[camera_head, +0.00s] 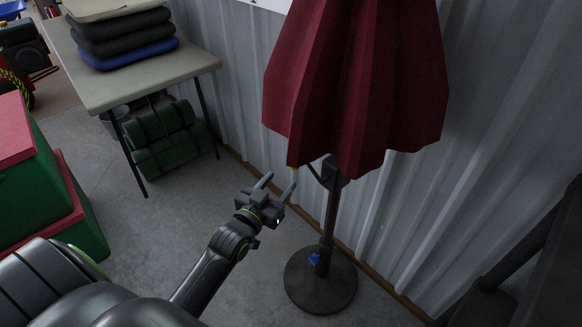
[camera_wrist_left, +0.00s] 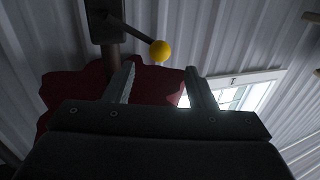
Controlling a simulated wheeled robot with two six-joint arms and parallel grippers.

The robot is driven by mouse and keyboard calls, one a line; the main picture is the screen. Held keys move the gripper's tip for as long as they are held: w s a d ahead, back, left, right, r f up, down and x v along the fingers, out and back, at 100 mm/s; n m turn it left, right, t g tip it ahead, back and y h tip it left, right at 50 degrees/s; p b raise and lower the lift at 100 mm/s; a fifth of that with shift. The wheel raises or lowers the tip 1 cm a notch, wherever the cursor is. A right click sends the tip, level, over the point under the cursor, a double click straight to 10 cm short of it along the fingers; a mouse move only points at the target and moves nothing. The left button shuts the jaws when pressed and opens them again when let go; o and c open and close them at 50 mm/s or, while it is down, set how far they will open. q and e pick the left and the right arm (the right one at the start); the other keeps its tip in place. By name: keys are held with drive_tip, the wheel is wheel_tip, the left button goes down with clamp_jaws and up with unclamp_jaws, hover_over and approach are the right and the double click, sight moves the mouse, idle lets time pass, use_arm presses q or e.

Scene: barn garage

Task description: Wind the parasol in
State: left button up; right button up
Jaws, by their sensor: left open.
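The parasol's dark red canopy (camera_head: 355,80) hangs folded in drooping pleats around its pole (camera_head: 330,215), which stands upright in a round dark base (camera_head: 320,280). A dark crank housing (camera_head: 334,173) sits on the pole just under the canopy. In the left wrist view the housing (camera_wrist_left: 104,20) carries a thin crank arm (camera_wrist_left: 133,32) ending in a yellow knob (camera_wrist_left: 160,50). My left gripper (camera_head: 279,184) is open and empty, left of the pole and below the canopy. In its wrist view the knob appears just beyond the fingertips (camera_wrist_left: 160,74), between them, apparently apart. My right gripper is not in view.
A corrugated metal wall (camera_head: 235,75) stands close behind the parasol. A folding table (camera_head: 150,80) with stacked cushions (camera_head: 125,38) is at the upper left, a green roll (camera_head: 165,138) beneath it. Green boxes with red lids (camera_head: 45,190) stand at left. Floor around the base is clear.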

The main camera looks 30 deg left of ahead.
use_arm(q)
drive_tip(key=w, duration=0.6)
drive_tip(key=shift+w, duration=0.4)
drive_tip(key=shift+c, duration=0.4)
clamp_jaws()
